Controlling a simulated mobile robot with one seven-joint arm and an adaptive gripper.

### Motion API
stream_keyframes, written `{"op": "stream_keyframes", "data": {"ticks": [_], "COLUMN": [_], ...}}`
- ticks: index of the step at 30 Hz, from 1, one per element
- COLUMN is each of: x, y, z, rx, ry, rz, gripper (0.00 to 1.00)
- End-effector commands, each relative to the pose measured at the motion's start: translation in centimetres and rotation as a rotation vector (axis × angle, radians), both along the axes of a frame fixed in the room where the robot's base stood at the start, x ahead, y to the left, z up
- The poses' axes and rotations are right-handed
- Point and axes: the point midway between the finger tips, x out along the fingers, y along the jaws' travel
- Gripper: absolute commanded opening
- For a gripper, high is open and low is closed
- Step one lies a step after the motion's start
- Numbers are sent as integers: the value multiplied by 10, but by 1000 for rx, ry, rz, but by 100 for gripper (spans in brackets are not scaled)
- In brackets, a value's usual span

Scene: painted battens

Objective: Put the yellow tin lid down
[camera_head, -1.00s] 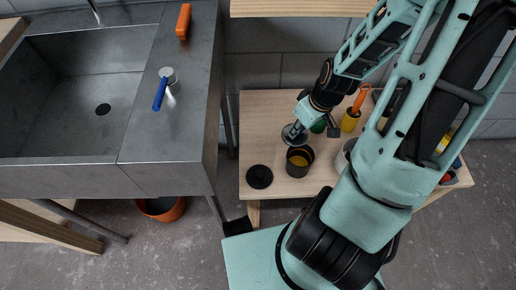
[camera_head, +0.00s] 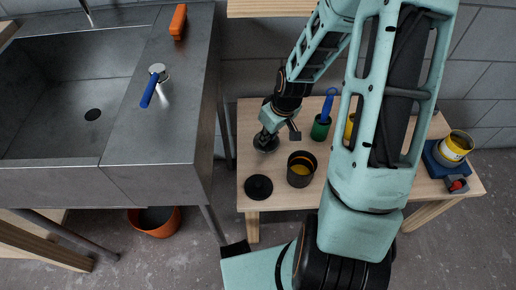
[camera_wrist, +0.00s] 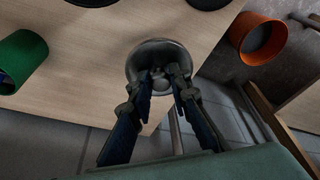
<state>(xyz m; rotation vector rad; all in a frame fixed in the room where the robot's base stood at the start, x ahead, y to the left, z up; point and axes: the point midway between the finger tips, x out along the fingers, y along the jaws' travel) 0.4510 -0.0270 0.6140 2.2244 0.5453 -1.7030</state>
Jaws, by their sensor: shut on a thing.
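The yellow tin lid is a grey metallic round lid (camera_wrist: 146,50) with a small knob in its middle. My gripper (camera_wrist: 163,76) is shut on that knob. In the head view the lid (camera_head: 262,148) hangs under my gripper (camera_head: 268,132) near the left back part of the wooden table (camera_head: 274,202). In the wrist view it overlaps the table's edge; whether it touches the top I cannot tell. A yellow tin (camera_head: 456,146) sits tilted on a blue block (camera_head: 436,165) at the table's right end.
A dark pot with yellow inside (camera_head: 301,170) and a black disc (camera_head: 258,187) are close in front of the lid. A green cup (camera_head: 320,128) with a blue-handled tool stands right of it. The steel sink unit (camera_head: 165,125) is left; an orange bucket (camera_head: 155,224) is on the floor.

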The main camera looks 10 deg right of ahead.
Motion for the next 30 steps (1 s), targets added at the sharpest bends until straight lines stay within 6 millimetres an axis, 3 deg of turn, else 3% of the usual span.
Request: {"op": "stream_keyframes", "data": {"ticks": [3, 14, 20, 30], "x": [10, 23, 23, 23], "y": [12, 27, 27, 26], "z": [-22, -44, -73, -75], "rx": [0, 0, 1, 0], "ry": [0, -1, 2, -1], "rz": [3, 1, -2, -1], "gripper": [1, 1, 1, 1]}}
